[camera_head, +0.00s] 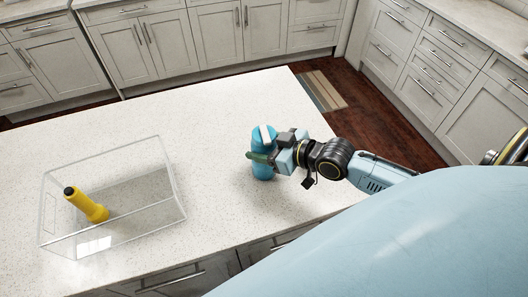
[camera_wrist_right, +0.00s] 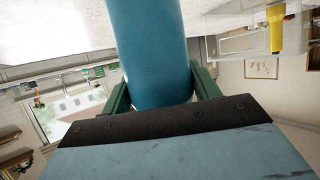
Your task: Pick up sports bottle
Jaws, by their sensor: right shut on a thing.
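The blue sports bottle (camera_head: 263,170) is upright at the counter's middle right in the head view, with part of it hidden by my gripper. My right gripper (camera_head: 268,157) is shut on the bottle, coming from the right. In the right wrist view the blue bottle (camera_wrist_right: 150,50) stands between the two green fingers of my right gripper (camera_wrist_right: 160,95). I cannot tell for sure whether its base touches the counter. My left gripper is not in view.
A clear box (camera_head: 180,208) stands on the left of the white counter (camera_head: 200,120), with a yellow flashlight (camera_head: 86,205) leaning inside. The counter between box and bottle is clear. Grey cabinets (camera_head: 160,45) line the back and right. A striped mat (camera_head: 320,90) lies on the wooden floor.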

